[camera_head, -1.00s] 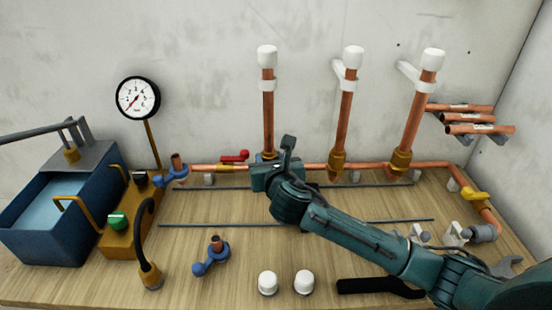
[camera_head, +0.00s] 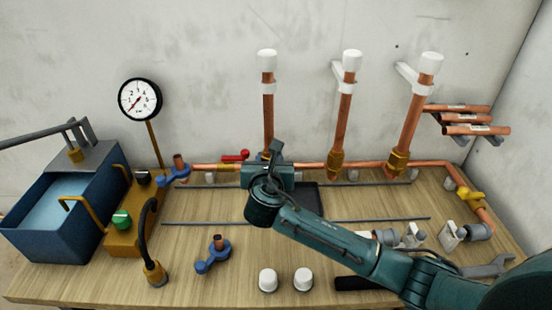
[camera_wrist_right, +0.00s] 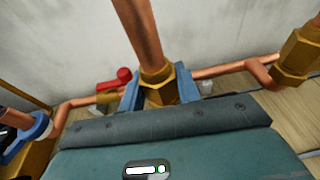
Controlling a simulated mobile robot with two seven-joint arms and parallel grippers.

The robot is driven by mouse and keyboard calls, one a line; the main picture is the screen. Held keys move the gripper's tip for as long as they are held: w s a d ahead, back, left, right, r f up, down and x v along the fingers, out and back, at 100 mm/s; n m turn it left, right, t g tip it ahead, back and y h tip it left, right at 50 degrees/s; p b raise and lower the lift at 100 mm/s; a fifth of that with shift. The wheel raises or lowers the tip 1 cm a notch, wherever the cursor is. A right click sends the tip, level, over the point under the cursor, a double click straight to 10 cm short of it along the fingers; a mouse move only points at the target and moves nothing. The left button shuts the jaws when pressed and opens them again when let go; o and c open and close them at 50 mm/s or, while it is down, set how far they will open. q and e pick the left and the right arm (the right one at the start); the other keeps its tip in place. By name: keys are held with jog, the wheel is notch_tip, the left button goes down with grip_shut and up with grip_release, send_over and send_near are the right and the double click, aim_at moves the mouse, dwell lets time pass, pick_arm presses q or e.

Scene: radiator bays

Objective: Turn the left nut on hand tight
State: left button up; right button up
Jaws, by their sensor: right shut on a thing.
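The left nut is a brass nut (camera_wrist_right: 160,90) at the foot of the left vertical copper pipe (camera_head: 268,110). In the right wrist view it sits between the two blue-grey fingers of my right gripper (camera_wrist_right: 160,92), which is shut on it. The pipe (camera_wrist_right: 139,32) rises out of the nut, and its lower joint is hidden by the gripper body. In the head view my right gripper (camera_head: 268,161) covers most of the nut. How far the nut is threaded on cannot be told. My left gripper is not in view.
Middle (camera_head: 336,162) and right (camera_head: 397,162) brass nuts sit on the neighbouring pipes. A red-handled valve (camera_head: 236,157) is close left of my gripper. A blue water tank (camera_head: 60,215) and a gauge (camera_head: 140,99) stand at left. Two white caps (camera_head: 268,280) (camera_head: 303,279) stand at the front.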

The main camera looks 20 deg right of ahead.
jog(key=shift+r+m+g+h+p, duration=0.1)
jog(key=shift+m+g+h+p, duration=0.2)
jog(key=shift+m+h+p, duration=0.35)
jog(key=shift+m+g+h, duration=0.5)
jog(key=shift+m+h, duration=0.25)
jog(key=shift+h, duration=0.2)
jog(key=o, duration=1)
